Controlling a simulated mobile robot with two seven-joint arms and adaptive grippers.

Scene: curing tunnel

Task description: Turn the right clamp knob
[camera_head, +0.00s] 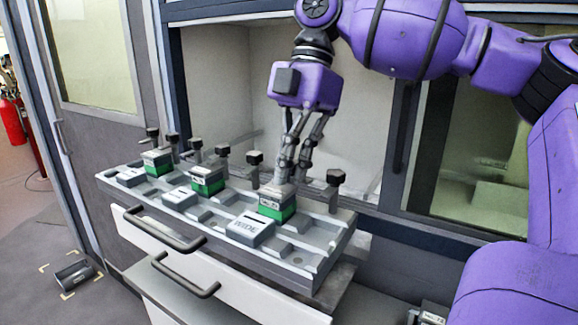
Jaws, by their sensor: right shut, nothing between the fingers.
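The clamp fixture (318,262) is a long grey tray with slots, set over drawers. Several black knobs on short posts stand along its back edge, and the rightmost knob (335,177) is near the right end. My right gripper (283,176) points down, shut and empty, just left of that knob. Its fingertips are at the top of the right green block (277,203); I cannot tell whether they touch it. The fingers hide part of the back edge. My left gripper is not in view.
A middle green block (207,182) and a left green block (158,163) sit in the fixture. Drawer handles (185,275) stick out in front. A window frame (400,150) stands behind. A dark cylinder (73,273) lies on the floor at left.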

